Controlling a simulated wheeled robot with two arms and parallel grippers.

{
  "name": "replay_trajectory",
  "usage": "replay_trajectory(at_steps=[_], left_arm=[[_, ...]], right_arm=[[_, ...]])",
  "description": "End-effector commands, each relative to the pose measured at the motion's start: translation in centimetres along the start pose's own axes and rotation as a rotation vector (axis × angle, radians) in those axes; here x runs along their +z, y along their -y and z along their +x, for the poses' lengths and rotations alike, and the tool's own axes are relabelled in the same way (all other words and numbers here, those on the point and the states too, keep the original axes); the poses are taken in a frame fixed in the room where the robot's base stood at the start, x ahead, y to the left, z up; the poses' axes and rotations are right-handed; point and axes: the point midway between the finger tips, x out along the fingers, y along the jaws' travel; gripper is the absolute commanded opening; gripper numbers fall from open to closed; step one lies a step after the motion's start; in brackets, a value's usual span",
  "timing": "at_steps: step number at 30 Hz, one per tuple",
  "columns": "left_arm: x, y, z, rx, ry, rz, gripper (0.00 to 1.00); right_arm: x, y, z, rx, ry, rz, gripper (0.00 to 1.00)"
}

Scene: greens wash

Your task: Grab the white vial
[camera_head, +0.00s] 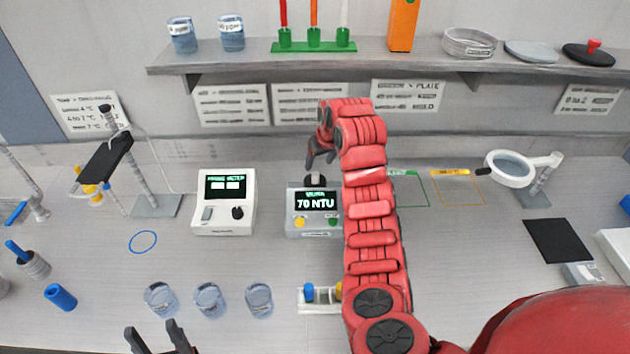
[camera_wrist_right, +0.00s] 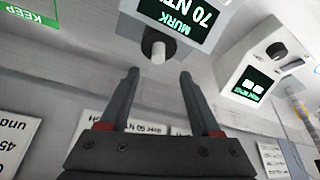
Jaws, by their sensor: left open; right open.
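A small white cylinder (camera_wrist_right: 158,52), which looks like the white vial, stands out of the dark round socket of the MURK meter (camera_wrist_right: 190,22). My right gripper (camera_head: 318,163) is over the back of the meter. In the right wrist view the right gripper (camera_wrist_right: 158,80) is open and empty, its fingertips pointing at the cylinder, just short of it. My left gripper (camera_head: 160,341) is open and empty at the bottom edge, left of centre.
A second white meter (camera_head: 222,205) stands to the left. Several beakers (camera_head: 209,299) and a small rack (camera_head: 312,307) with blue and yellow items stand in front. A wall shelf (camera_head: 370,55) runs behind. A magnifier (camera_head: 511,168) stands at the right. My right arm hides the bench centre.

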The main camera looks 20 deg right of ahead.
Motion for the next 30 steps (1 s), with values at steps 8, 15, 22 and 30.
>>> replay_trajectory(at_steps=[8,15,22,30], left_arm=[[-0.2,0.1,1.4,0.0,0.001,0.0,0.58],[-0.7,0.2,4.0,0.0,0.001,0.0,0.58],[-0.8,0.2,4.6,0.0,0.001,0.0,0.58],[-0.8,0.2,4.6,0.0,0.001,0.0,0.58]], right_arm=[[0.0,0.0,2.0,0.0,0.002,0.0,0.64],[0.1,-0.2,4.4,-0.001,0.005,0.001,0.64],[0.0,-0.2,6.6,-0.001,-0.003,0.0,0.64],[0.2,-0.2,7.2,0.001,-0.001,-0.002,0.64]])
